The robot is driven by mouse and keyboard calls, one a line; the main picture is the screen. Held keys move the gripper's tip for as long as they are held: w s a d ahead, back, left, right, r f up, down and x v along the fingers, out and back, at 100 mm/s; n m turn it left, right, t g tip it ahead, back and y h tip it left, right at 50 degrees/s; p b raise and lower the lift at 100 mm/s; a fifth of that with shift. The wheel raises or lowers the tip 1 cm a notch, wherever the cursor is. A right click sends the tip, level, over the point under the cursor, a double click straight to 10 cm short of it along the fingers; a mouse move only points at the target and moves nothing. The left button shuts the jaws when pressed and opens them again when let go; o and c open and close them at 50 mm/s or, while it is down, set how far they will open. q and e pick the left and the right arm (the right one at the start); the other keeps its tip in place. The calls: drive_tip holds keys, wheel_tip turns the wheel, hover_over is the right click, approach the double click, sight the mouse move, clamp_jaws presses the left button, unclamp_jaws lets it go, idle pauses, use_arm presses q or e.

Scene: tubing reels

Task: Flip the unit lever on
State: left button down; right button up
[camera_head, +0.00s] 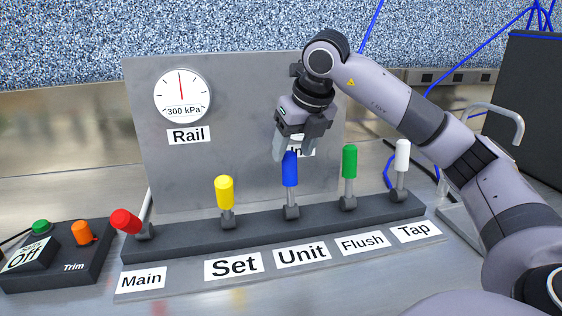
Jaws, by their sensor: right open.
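The unit lever (290,170) has a blue handle and stands roughly upright on the dark lever bar, behind the label "Unit" (302,253). My right gripper (290,150) comes in from the upper right and is open, with its fingers pointing down at the top of the blue handle. The fingertips overlap the handle's top in the picture; I cannot tell whether they touch it. My left gripper is not in view.
The bar also carries a red lever (126,222) tilted left, a yellow lever (224,192), a green lever (349,162) and a white lever (402,156). A gauge (182,96) sits on the back panel. A button box (60,262) stands at left.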

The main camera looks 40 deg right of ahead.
sight(288, 165)
drive_tip(key=x, duration=0.5)
drive_tip(key=shift+f, duration=0.3)
clamp_jaws()
